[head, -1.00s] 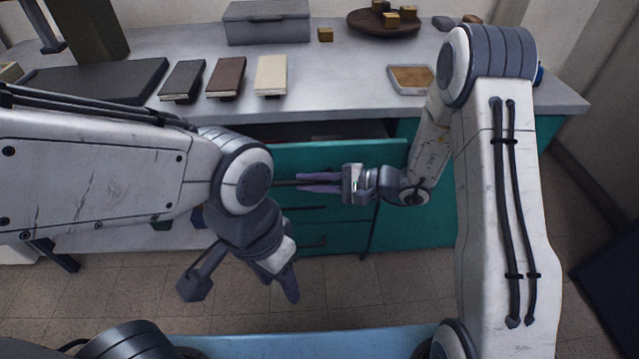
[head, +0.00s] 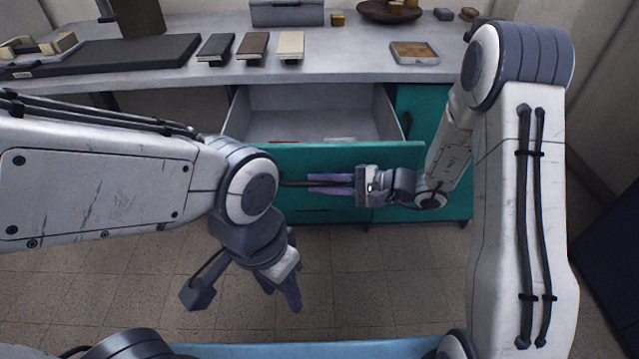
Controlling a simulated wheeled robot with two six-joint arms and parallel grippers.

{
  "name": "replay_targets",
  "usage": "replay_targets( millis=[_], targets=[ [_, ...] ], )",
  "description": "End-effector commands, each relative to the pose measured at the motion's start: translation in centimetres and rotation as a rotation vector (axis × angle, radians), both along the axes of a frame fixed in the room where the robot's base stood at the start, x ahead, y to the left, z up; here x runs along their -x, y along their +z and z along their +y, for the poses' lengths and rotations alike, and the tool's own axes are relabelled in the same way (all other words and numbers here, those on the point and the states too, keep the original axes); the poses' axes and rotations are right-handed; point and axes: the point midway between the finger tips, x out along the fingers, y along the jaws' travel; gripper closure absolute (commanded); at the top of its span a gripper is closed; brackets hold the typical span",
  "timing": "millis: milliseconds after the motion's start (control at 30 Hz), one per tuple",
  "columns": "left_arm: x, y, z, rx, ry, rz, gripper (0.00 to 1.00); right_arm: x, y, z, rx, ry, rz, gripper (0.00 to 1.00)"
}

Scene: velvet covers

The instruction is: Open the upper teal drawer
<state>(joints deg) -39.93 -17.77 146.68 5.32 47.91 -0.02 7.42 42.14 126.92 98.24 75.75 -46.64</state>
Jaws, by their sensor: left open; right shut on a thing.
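The upper teal drawer (head: 390,154) stands well open below the counter, and its pale grey inside shows. A few small flat things, one reddish, lie in it just behind the front panel. My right gripper (head: 312,183) is shut on the drawer's dark bar handle (head: 292,183), its purple fingers around the bar at the drawer front. My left gripper (head: 283,290) hangs open and empty over the floor, in front of the drawers and to the left. My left arm hides the left end of the drawer front.
Another drawer front is below the open one. Tiled floor (head: 350,290) lies clear in front.

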Motion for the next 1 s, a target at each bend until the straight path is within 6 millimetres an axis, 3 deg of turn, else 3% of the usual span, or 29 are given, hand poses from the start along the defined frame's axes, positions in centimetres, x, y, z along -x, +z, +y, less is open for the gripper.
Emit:
replay_targets(
  millis=[333,367,433,767,1000],
  targets=[
    [0.0,0.0,0.0,0.0,0.0,0.0,0.5,0.0,0.0,-0.4,0.001,-0.004,0.0,1.0],
    [0.0,0.0,0.0,0.0,0.0,0.0,0.5,0.0,0.0,-0.4,0.001,-0.005,-0.001,0.79],
    [0.0,0.0,0.0,0.0,0.0,0.0,0.5,0.0,0.0,-0.4,0.002,-0.006,-0.001,0.53],
    [0.0,0.0,0.0,0.0,0.0,0.0,0.5,0.0,0.0,-0.2,0.001,-0.003,0.0,0.53],
    [0.0,0.6,0.0,0.0,0.0,0.0,0.5,0.8,0.8,-3.1,0.001,-0.008,-0.002,0.53]
  ],
)
